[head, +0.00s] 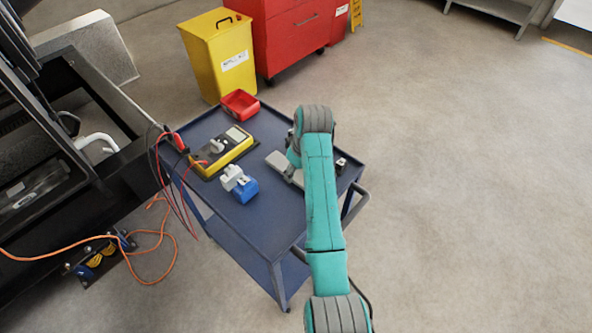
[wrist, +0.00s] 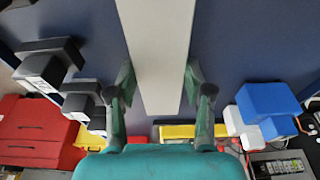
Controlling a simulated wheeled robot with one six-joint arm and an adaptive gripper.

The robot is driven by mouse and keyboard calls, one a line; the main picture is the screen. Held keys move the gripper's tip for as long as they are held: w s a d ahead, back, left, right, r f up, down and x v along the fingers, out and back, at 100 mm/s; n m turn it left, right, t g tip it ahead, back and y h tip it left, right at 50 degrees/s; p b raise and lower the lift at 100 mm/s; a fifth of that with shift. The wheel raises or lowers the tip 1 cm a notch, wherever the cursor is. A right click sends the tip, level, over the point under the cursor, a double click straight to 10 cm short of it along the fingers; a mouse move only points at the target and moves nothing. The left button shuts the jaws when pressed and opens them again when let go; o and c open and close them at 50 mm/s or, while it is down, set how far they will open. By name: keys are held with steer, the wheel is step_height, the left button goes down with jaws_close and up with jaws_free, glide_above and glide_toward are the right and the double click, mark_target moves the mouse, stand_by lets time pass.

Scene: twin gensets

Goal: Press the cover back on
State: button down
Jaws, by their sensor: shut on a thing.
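A long flat pale grey cover (wrist: 160,40) lies between the two fingers of my gripper (wrist: 160,82) in the wrist view, running out past the top edge. The fingers are shut on its two long sides. In the head view a grey flat piece (head: 282,164), apparently this cover, shows over the right part of the blue cart (head: 245,222). My arm hides its right end and most of the gripper. I cannot tell whether the cover touches the cart top. No seat for the cover can be made out.
On the cart are a yellow meter-like device (head: 222,152), a red tray (head: 240,104), a blue-and-white block (head: 243,187) and a small black item (head: 341,164). Red and black leads hang at the cart's left. A yellow bin (head: 220,58) and red cabinet (head: 290,30) stand behind.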

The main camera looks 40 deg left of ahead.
mark_target(296, 173)
steer(key=shift+a+v, duration=0.25)
steer(key=shift+v, duration=0.9)
steer(key=shift+r, duration=0.2)
steer(key=shift+a+v, duration=0.25)
steer(key=shift+v, duration=0.9)
steer(key=shift+a+v, duration=0.25)
steer(key=shift+v, duration=0.9)
steer(key=shift+r, duration=0.15)
